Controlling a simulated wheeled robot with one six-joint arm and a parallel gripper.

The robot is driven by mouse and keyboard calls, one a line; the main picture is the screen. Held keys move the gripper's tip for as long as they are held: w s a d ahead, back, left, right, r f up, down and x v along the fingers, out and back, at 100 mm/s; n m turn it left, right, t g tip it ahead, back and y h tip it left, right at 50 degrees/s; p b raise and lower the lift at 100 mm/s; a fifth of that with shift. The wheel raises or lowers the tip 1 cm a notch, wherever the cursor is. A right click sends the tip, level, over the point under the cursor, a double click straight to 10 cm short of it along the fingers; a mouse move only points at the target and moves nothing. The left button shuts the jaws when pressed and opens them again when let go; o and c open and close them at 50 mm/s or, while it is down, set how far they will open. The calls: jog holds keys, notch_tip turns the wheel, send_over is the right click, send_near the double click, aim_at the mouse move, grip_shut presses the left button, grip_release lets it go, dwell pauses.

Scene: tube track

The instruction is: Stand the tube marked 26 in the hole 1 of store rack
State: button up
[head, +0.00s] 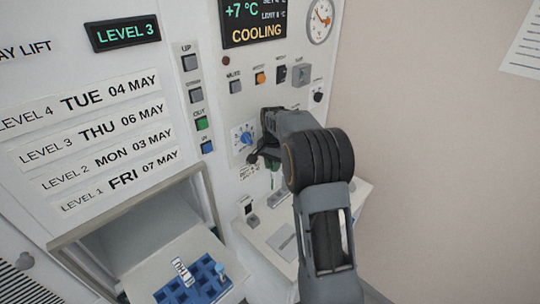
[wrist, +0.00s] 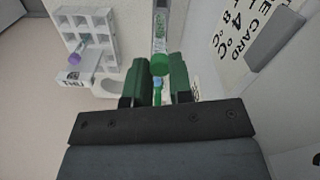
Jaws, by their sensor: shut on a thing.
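My gripper (wrist: 157,82) is shut on a tube with a green cap (wrist: 160,64). The tube's clear body with a pale label (wrist: 160,22) extends beyond the fingers in the wrist view; its number is not readable. In the head view my gripper (head: 268,150) is in front of the control panel, and the tube is mostly hidden. A white rack with square holes (wrist: 97,20) stands in the wrist view, apart from the held tube. It holds a purple-capped tube (wrist: 76,57) and has a THU label (wrist: 73,80). I cannot read any hole numbers.
A blue rack (head: 184,291) sits in the lift opening at lower left, with a white-labelled item (head: 182,271) and a blue-topped tube (head: 220,269). The panel's buttons and blue knob (head: 246,138) are close to my gripper. A white ledge (head: 262,232) lies below.

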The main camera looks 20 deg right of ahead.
aim_at(272, 180)
jog(key=shift+w+d+f, duration=0.15)
jog(key=shift+w+f, duration=0.05)
jog(key=shift+f, duration=0.05)
jog(key=shift+f+b, duration=1.15)
jog(key=shift+f, duration=0.2)
jog(key=shift+f+b, duration=0.65)
jog(key=shift+f, duration=0.85)
jog(key=shift+f+b, duration=0.35)
jog(key=shift+b, duration=0.1)
jog(key=shift+f, duration=0.3)
jog(key=shift+f+b, duration=0.35)
jog(key=shift+b, duration=0.05)
